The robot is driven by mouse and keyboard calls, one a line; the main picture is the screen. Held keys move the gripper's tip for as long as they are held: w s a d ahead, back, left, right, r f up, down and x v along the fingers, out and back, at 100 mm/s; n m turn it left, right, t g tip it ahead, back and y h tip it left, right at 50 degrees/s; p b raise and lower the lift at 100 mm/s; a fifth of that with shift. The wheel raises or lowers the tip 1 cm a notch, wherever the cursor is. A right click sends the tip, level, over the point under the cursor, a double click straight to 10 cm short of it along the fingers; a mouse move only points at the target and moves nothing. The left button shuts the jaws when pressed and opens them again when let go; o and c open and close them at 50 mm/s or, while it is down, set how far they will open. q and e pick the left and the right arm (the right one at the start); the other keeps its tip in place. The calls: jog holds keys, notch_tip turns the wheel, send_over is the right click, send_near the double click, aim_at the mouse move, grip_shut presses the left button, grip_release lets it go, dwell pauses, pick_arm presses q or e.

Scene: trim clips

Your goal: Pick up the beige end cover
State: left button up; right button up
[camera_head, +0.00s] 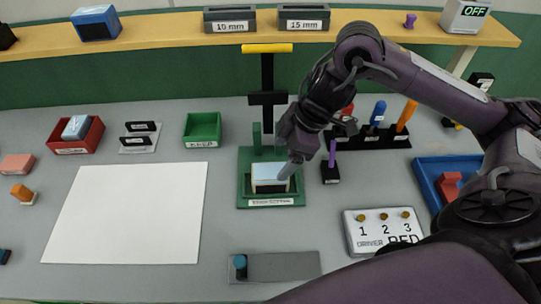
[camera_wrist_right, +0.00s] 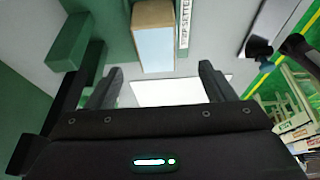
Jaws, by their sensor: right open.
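A beige block with a pale blue top (camera_head: 269,174) sits in a green fixture (camera_head: 243,193) near the middle of the bench. It is the only beige piece I make out that could be the end cover. In the right wrist view the beige block (camera_wrist_right: 153,14) lies ahead of the jaws, beside a green post. My right gripper (camera_head: 290,165) is open and hovers at the block's right edge, partly hiding it. In the right wrist view its two fingers (camera_wrist_right: 158,84) stand apart with nothing between them. My left gripper is out of view.
A black stand with a yellow top (camera_head: 267,48) rises behind the fixture. A tool rack (camera_head: 372,138) and a purple-handled tool stand (camera_head: 330,172) are close to the right. A white sheet (camera_head: 125,212) lies left, and a labelled box (camera_head: 383,228) sits front right.

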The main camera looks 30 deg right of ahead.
aim_at(273, 171)
jog(key=x, duration=0.2)
jog(key=shift+a+f, duration=0.1)
jog(key=shift+f, duration=0.3)
jog(key=shift+w+a+f, duration=0.1)
jog(key=shift+f, duration=0.25)
jog(key=x, duration=0.3)
jog(key=shift+w+d+f, duration=0.2)
jog(key=shift+d+f, duration=0.05)
jog(key=shift+f, duration=0.1)
jog(key=shift+w+a+f, duration=0.1)
jog(key=shift+f, duration=0.15)
jog(key=c, duration=0.8)
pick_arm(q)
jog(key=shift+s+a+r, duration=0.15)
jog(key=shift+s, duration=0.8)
pick_arm(e)
jog(key=c, duration=0.4)
jog(key=shift+r, duration=0.1)
